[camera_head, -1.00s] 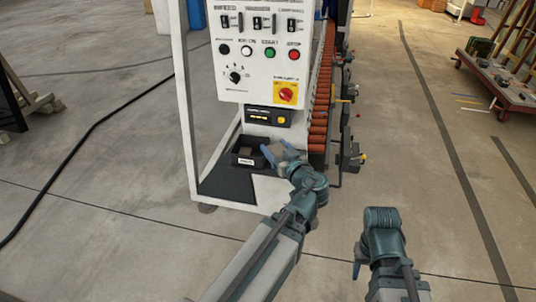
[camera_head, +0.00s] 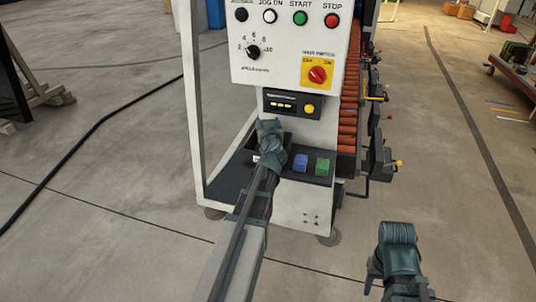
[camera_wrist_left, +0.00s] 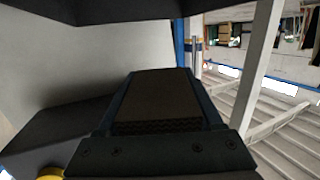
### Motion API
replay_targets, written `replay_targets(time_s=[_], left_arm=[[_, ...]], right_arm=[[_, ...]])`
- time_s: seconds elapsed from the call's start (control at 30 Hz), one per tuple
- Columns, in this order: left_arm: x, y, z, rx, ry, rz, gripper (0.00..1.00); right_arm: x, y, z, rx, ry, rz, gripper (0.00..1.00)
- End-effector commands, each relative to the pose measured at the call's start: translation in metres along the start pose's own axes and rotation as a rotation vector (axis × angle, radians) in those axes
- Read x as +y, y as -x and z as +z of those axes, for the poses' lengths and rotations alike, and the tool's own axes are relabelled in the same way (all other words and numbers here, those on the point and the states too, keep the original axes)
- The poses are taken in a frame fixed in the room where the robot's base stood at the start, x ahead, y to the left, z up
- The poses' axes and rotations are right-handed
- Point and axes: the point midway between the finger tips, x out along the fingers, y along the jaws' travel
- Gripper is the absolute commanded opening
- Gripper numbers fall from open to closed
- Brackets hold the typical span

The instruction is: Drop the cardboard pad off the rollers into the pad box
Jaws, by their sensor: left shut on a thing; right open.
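My left gripper (camera_head: 268,125) is at the front of the white machine, above the black pad box (camera_head: 281,139), which my arm largely hides. In the left wrist view the gripper (camera_wrist_left: 158,85) is shut on the brown cardboard pad (camera_wrist_left: 155,95), held between its two blue fingers. The pad is hidden in the head view. The orange rollers (camera_head: 348,110) stand in a column along the machine's right side. My right gripper (camera_head: 369,278) is open, low at the right, away from the machine.
A control panel (camera_head: 285,45) and a small black unit with a yellow button (camera_head: 309,109) are above the ledge. A blue block (camera_head: 300,163) and a green block (camera_head: 322,167) sit right of my left arm. Valves (camera_head: 385,165) stick out at the right. Floor is clear in front.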

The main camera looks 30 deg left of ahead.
Motion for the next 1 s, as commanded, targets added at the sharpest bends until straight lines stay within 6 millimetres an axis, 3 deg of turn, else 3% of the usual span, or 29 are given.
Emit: replay_targets(time_s=[0.33,0.8,1.0], left_arm=[[-0.001,-0.002,0.008,0.0,0.0,0.002,0.16],[-0.001,-0.009,0.056,0.0,0.0,0.001,0.16],[0.0,-0.01,0.061,0.0,0.0,0.001,0.16]], right_arm=[[-0.001,-0.008,0.0,0.0,0.0,0.0,0.5],[-0.005,-0.057,-0.003,0.0,0.0,0.0,0.5],[-0.006,-0.061,-0.004,0.0,0.0,0.0,0.5]])
